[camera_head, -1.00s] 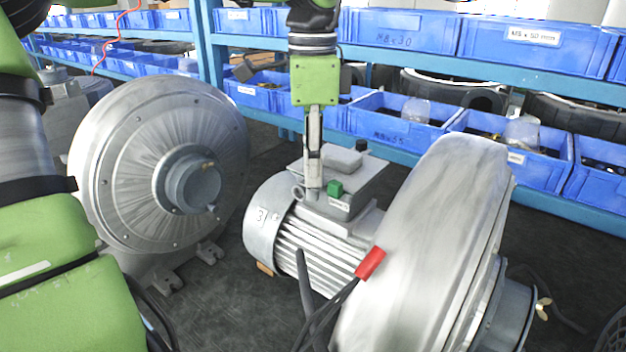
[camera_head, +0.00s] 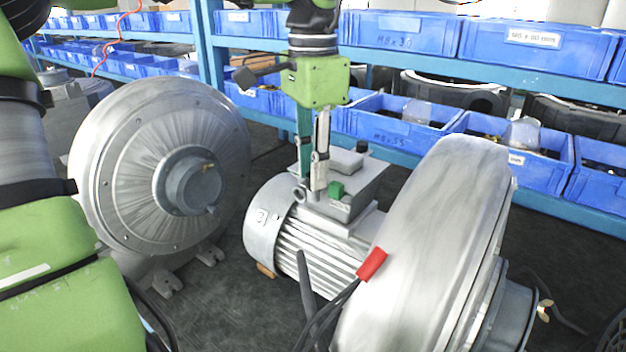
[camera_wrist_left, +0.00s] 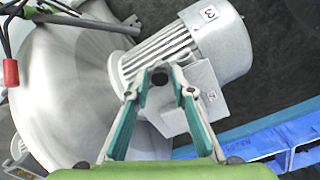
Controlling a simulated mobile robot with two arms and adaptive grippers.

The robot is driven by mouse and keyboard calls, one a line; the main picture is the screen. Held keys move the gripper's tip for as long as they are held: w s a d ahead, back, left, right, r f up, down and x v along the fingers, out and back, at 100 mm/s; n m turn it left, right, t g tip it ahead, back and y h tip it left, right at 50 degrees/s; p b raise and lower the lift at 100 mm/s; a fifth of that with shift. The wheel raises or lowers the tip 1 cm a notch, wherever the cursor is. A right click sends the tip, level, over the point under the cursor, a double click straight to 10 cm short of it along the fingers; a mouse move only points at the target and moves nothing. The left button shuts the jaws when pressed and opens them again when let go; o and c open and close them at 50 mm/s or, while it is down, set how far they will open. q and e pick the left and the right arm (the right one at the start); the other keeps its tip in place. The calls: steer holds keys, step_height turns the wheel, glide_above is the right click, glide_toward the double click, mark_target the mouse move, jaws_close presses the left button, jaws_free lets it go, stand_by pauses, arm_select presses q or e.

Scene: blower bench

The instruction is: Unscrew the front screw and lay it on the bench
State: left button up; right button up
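My left gripper (camera_head: 311,190) points down at the terminal box (camera_head: 345,208) on top of the grey motor (camera_head: 310,255). In the left wrist view its two fingertips (camera_wrist_left: 161,75) are close together on either side of a small dark round part, which I take to be the front screw (camera_wrist_left: 159,79). They appear closed around it. In the head view the fingers hide this screw. A similar black knob (camera_head: 361,146) stands upright at the back of the box. My right gripper is not in view.
A large round blower housing (camera_head: 425,250) adjoins the motor at the right. Another blower (camera_head: 150,165) stands at the left. A red-tagged cable (camera_head: 371,264) runs in front. Blue bins (camera_head: 400,120) fill the shelves behind. Dark surface (camera_head: 225,300) shows bare between the blowers.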

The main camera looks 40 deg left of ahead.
arm_select(q)
steer(key=shift+m, duration=1.2)
steer(key=m+p, duration=0.1)
steer(key=m, duration=0.3)
steer(key=m+p, duration=0.1)
steer(key=m, duration=0.4)
steer(key=shift+r+m, duration=0.1)
steer(key=shift+m, duration=0.2)
steer(key=m+p, duration=0.2)
steer(key=m, duration=0.5)
steer(key=m+p, duration=0.1)
steer(key=m, duration=0.3)
steer(key=shift+m, duration=1.1)
